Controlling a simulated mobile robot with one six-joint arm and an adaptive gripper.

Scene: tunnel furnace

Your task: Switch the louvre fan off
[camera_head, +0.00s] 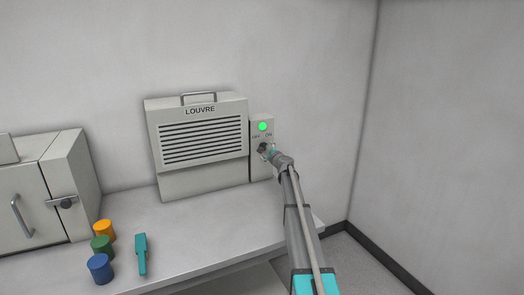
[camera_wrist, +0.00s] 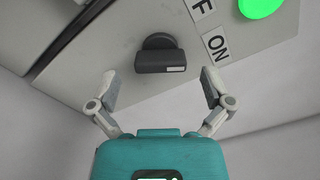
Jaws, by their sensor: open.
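The louvre fan (camera_head: 203,140) is a pale grey slatted box labelled LOUVRE against the wall. On its right is a control panel (camera_head: 261,172) with a lit green lamp (camera_head: 262,126) and OFF and ON labels. The wrist view shows the dark switch knob (camera_wrist: 160,56) with a white mark on its lower edge, towards its right end. The ON label (camera_wrist: 216,43) and the green lamp (camera_wrist: 258,6) are right of it. My gripper (camera_wrist: 160,86) is open, its fingers either side of and short of the knob, not touching it. In the head view my gripper (camera_head: 269,151) partly hides the knob.
The fan stands on a pale bench (camera_head: 205,228). Orange (camera_head: 105,229), green (camera_head: 102,245) and blue (camera_head: 100,268) cylinders and a teal tool (camera_head: 142,254) lie front left. A furnace box (camera_head: 37,190) stands at far left. The bench ends on the right, before the wall.

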